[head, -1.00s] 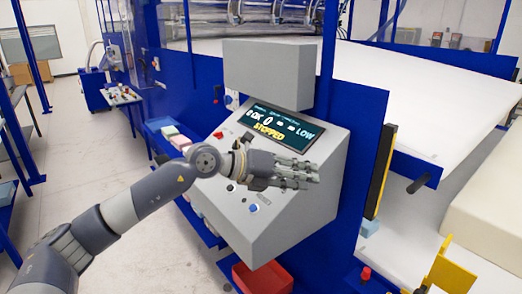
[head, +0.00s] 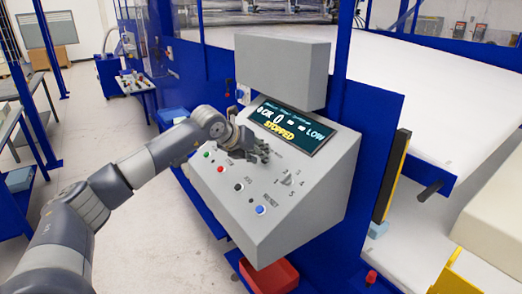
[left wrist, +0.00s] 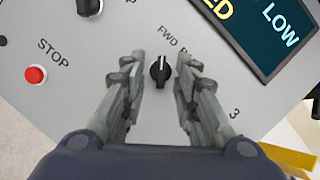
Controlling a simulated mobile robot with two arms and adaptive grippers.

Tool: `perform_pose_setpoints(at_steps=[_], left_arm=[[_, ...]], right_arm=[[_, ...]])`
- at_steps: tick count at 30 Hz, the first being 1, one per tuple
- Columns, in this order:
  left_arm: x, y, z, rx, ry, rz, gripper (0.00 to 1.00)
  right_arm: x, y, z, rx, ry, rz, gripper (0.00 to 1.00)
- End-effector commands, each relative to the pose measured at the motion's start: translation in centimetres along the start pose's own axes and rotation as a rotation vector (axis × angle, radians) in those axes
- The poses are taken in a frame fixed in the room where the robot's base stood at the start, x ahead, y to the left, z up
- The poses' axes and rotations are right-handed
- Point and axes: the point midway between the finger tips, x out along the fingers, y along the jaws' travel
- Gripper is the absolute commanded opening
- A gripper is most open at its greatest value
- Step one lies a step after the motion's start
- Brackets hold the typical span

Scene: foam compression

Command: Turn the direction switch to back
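The direction switch is a small black knob (left wrist: 160,71) with a white pointer line, below the label "FWD" and a partly hidden label starting with "B" in the left wrist view. Its line points roughly up in that view; I cannot tell the exact setting. My left gripper (left wrist: 161,62) is open, with one finger on each side of the knob and visible gaps between. In the head view my left gripper (head: 262,151) is over the upper part of the sloped grey panel (head: 290,215), just below the display, and hides the switch. My right gripper is not in view.
The display (head: 291,128) reads "STOPPED". A red STOP button (left wrist: 35,74) and another black knob (left wrist: 89,6) are near the switch. A numbered dial (head: 287,181) and a blue button (head: 260,210) sit lower on the panel. A red bin (head: 272,276) stands below.

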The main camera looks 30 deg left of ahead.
Motion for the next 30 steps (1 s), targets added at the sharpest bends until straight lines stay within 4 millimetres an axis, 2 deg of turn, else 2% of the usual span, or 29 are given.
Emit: perform_pose_setpoints(at_steps=[6,14,17,18,30], left_arm=[[1.7,0.0,0.0,0.0,0.0,-0.001,0.28],[1.9,0.0,0.0,0.001,-0.001,-0.001,0.28],[1.9,0.0,0.0,0.001,-0.001,-0.001,0.1],[1.9,0.0,0.0,0.001,-0.001,-0.001,0.01],[1.9,0.1,-0.1,0.04,-0.002,-0.015,0.0]], right_arm=[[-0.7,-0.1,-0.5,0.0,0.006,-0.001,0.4],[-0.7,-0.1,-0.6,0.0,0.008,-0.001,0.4],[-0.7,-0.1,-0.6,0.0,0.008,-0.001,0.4],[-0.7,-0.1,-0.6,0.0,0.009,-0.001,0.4],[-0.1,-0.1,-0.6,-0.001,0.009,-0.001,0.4]])
